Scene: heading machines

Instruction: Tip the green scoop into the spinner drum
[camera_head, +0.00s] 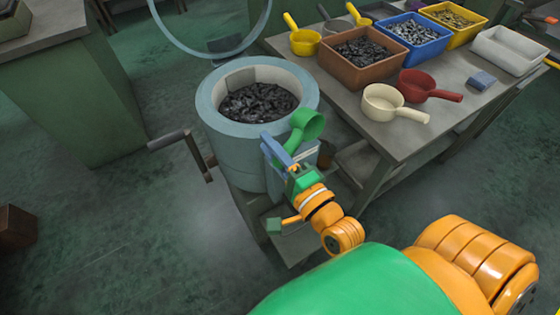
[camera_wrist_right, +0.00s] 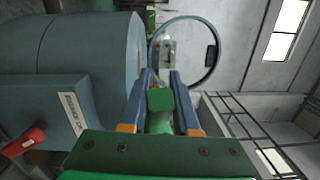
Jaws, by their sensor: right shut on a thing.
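The spinner drum (camera_head: 212,110) is a blue-grey open-topped cylinder with a heap of dark metal pieces (camera_head: 258,102) inside. The green scoop (camera_head: 308,124) is at the drum's near right rim, its cup tilted on its side; no pieces are visible in it. My right gripper (camera_head: 287,152) is shut on the scoop's handle, close against the drum's outer wall. In the right wrist view the green handle (camera_wrist_right: 160,101) sits between the two blue fingers, with the drum (camera_wrist_right: 100,45) on the left. My left gripper is not in view.
A table (camera_head: 395,140) to the right holds a brown bin (camera_head: 362,75), a blue bin (camera_head: 428,55), a yellow bin, a white tray (camera_head: 508,50) and several scoops, including a cream one (camera_head: 383,103). A hoop (camera_head: 170,40) rises behind the drum. A crank (camera_head: 170,140) sticks out left.

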